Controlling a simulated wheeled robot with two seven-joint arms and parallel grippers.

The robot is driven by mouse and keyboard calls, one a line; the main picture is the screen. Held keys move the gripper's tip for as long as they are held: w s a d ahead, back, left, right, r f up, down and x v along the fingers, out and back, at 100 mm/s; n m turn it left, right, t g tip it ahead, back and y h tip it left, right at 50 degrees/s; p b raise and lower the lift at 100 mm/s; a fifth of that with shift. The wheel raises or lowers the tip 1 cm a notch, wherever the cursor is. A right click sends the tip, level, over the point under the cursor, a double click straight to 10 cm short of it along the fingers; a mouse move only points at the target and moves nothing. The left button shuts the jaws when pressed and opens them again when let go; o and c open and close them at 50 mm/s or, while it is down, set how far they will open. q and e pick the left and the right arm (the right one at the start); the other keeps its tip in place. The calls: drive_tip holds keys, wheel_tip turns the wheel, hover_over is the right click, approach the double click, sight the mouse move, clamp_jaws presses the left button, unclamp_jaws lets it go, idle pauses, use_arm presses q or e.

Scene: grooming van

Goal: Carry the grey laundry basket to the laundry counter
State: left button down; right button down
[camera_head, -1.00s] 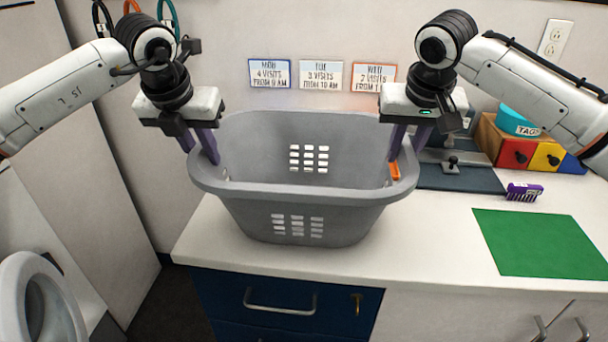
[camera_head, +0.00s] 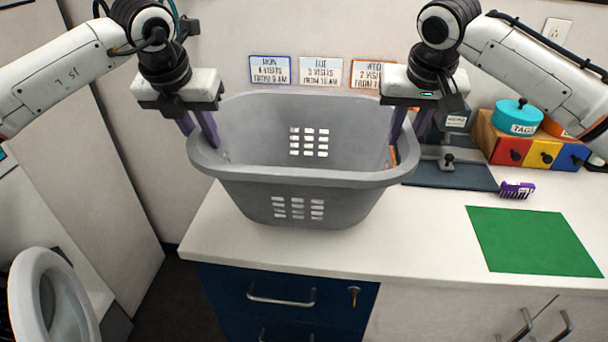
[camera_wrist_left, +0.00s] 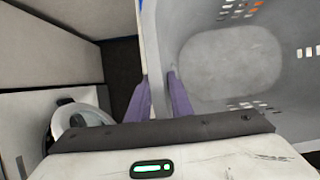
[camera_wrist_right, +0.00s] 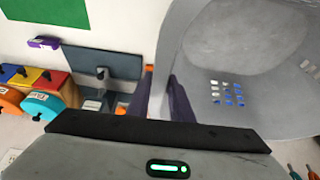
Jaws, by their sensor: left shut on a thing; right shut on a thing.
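The grey laundry basket (camera_head: 300,202) is upright and empty, over the left end of a white counter (camera_head: 400,235). It appears raised a little off the top, but its underside is hidden. My left gripper (camera_head: 205,138) is shut on the basket's left rim; in the left wrist view its purple fingers (camera_wrist_left: 160,95) straddle the wall. My right gripper (camera_head: 398,132) is shut on the right rim, and its fingers (camera_wrist_right: 160,95) straddle that wall in the right wrist view. No label shows whether this counter is the laundry counter.
Right of the basket are a dark blue mat (camera_head: 465,176), a purple brush-like item (camera_head: 517,190), a green mat (camera_head: 535,240), coloured drawers (camera_head: 540,152) and a teal tin (camera_head: 516,116). A white round-doored machine (camera_head: 40,295) stands at lower left. Cards (camera_head: 320,71) hang behind.

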sight(417, 141)
use_arm(q)
drive_tip(key=shift+a, duration=0.3)
use_arm(e)
drive_tip(key=shift+d, duration=0.3)
